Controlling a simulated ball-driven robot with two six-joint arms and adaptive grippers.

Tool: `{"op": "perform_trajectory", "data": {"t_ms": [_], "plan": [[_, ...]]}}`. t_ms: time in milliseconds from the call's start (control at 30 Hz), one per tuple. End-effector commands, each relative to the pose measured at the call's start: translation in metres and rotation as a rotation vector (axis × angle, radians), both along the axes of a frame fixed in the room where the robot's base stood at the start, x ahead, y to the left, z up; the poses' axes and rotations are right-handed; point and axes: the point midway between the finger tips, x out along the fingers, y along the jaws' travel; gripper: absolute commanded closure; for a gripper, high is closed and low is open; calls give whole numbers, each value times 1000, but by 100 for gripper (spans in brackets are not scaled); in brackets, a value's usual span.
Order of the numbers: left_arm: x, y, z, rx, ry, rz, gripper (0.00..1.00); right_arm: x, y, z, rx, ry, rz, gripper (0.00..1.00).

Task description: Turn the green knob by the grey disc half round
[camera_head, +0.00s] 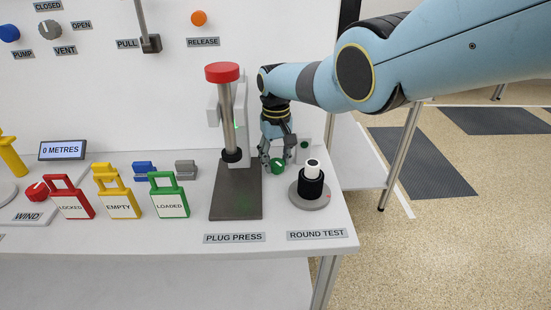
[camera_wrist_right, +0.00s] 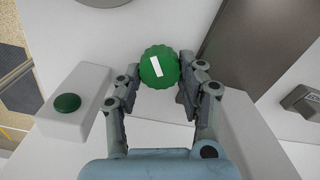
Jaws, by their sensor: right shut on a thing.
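The green knob (camera_head: 277,166) sits on the white bench behind and left of the grey disc (camera_head: 320,204). In the right wrist view the knob (camera_wrist_right: 150,75) is round and ribbed, with a white bar mark tilted slightly, its top leaning left. My right gripper (camera_head: 277,158) reaches down from above and is shut on the knob, one finger on each side; it also shows in the right wrist view (camera_wrist_right: 166,75). The grey disc carries a black cylinder (camera_head: 309,187) with a white top. My left gripper is not in view.
A white box with a green button (camera_wrist_right: 67,103) stands beside the gripper. The plug press (camera_head: 240,193) with its red top is left of the knob. Red, yellow and green tagged holders (camera_head: 170,200) stand further left. The bench edge is close on the right.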

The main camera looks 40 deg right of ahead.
Motion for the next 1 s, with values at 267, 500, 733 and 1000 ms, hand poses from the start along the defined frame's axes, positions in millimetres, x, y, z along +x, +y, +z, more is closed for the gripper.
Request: {"op": "perform_trajectory", "data": {"t_ms": [267, 500, 733, 1000], "plan": [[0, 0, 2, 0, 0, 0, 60, 0, -2, 1, -1, -1, -260, 93], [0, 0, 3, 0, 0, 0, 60, -1, -3, 1, 0, -1, -480, 93], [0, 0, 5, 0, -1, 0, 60, -1, -3, 1, -1, -2, -651, 93], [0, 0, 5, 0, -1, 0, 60, -2, -3, 1, -1, -1, -775, 93]]}}
